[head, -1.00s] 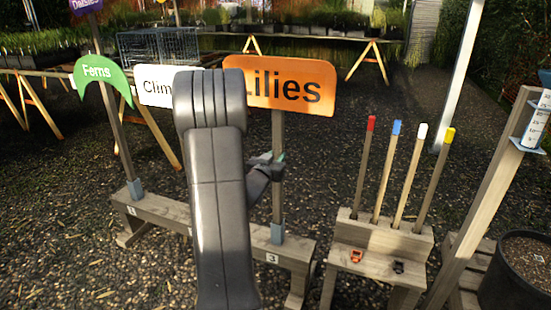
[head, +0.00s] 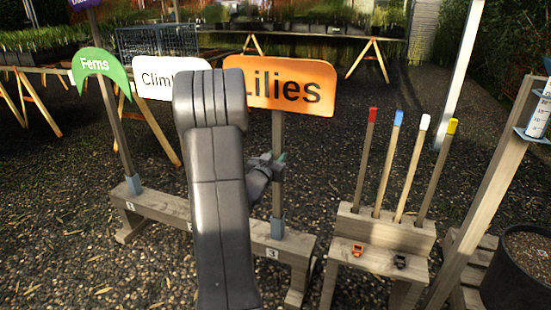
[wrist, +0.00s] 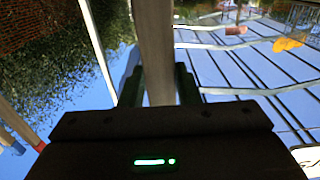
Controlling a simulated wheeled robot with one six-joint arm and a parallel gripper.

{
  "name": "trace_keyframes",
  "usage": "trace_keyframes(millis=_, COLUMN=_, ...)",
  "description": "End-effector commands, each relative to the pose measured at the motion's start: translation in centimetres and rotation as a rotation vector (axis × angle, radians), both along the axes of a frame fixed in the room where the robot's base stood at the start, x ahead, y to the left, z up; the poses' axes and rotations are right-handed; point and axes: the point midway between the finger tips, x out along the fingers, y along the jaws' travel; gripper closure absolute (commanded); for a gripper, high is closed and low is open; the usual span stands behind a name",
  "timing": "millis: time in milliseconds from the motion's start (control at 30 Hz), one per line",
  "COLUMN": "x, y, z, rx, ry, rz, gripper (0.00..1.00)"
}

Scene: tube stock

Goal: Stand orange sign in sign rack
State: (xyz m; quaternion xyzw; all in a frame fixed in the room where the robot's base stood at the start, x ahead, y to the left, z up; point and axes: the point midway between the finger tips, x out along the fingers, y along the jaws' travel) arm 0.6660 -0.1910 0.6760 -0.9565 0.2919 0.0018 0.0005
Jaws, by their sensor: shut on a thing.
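The orange sign (head: 303,88) reading "Lilies", partly hidden by my arm, stands upright on a wooden post in the head view. The post's lower end meets a grey-blue socket (head: 277,229) near the number 3 on the wooden sign rack (head: 297,247). I cannot tell how deep it sits. My gripper (head: 273,166) is shut on the post about midway between board and socket. In the wrist view, the post (wrist: 155,45) runs between the fingers of my gripper (wrist: 158,88). The rack's middle is hidden behind my arm.
A green "Ferns" sign (head: 101,70) stands at the rack's left end, and a white sign (head: 158,78) is partly hidden. A wooden stand (head: 383,235) with colour-tipped stakes is right of the rack. A post and black pot (head: 518,275) stand farther right.

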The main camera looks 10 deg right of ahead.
Motion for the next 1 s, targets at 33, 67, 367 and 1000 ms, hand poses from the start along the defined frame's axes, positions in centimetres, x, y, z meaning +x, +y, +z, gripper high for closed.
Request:
trace_keyframes(millis=33, x=0.0, y=0.0, z=-0.1, rx=-0.002, ry=-0.002, rz=0.0, gripper=0.98)
trace_keyframes(millis=67, x=0.0, y=0.0, z=-0.1, rx=-0.002, ry=-0.002, rz=0.0, gripper=0.98)
trace_keyframes(millis=367, x=0.0, y=0.0, z=0.0, rx=-0.001, ry=-0.003, rz=0.0, gripper=0.98)
trace_keyframes(millis=1000, x=0.0, y=0.0, z=-1.1, rx=-0.002, ry=-0.002, rz=0.0, gripper=0.98)
